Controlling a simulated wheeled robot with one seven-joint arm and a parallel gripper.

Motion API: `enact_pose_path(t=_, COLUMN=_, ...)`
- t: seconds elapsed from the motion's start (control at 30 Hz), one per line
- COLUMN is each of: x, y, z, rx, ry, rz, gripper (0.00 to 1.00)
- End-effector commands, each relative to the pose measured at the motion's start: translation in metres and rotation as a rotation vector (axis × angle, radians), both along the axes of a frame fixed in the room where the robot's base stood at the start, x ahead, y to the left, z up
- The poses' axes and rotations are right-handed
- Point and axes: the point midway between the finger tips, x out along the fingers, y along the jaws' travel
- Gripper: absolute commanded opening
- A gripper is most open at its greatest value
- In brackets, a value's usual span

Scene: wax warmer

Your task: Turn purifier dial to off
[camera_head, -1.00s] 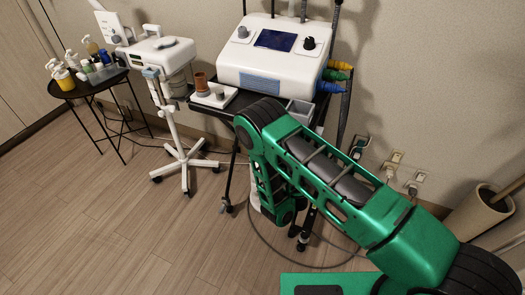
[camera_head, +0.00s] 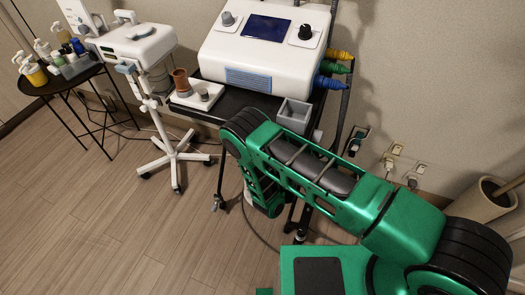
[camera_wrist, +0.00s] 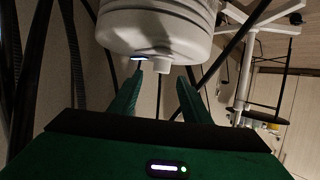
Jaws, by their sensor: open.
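In the wrist view, a white, ribbed, rounded body (camera_wrist: 155,28), which looks like the purifier, fills the top of the picture. A small pale knob (camera_wrist: 163,65) sticks out of its end, and a small lit strip (camera_wrist: 138,57) is beside it. I take the knob for the dial; its setting cannot be read. My gripper (camera_wrist: 160,82) is open, with its two green fingers pointing at this end and the knob lying in line with the gap, apparently just beyond the fingertips. In the head view my arm hides the gripper and the dial.
A black cart (camera_head: 240,103) bears a white machine (camera_head: 262,58), a small tray (camera_head: 196,96) and a grey bin (camera_head: 293,116). A rolling stand (camera_head: 172,150) and a side table (camera_head: 62,82) with bottles are at left. Wall sockets and plugs (camera_head: 389,163) are at right.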

Motion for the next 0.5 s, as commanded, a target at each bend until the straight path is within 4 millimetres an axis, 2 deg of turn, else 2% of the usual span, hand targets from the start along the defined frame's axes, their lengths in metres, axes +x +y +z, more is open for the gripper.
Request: enact_pose_path(t=0.5, x=0.053, y=0.022, z=-0.023, rx=0.000, ry=-0.002, rz=0.006, gripper=0.43)
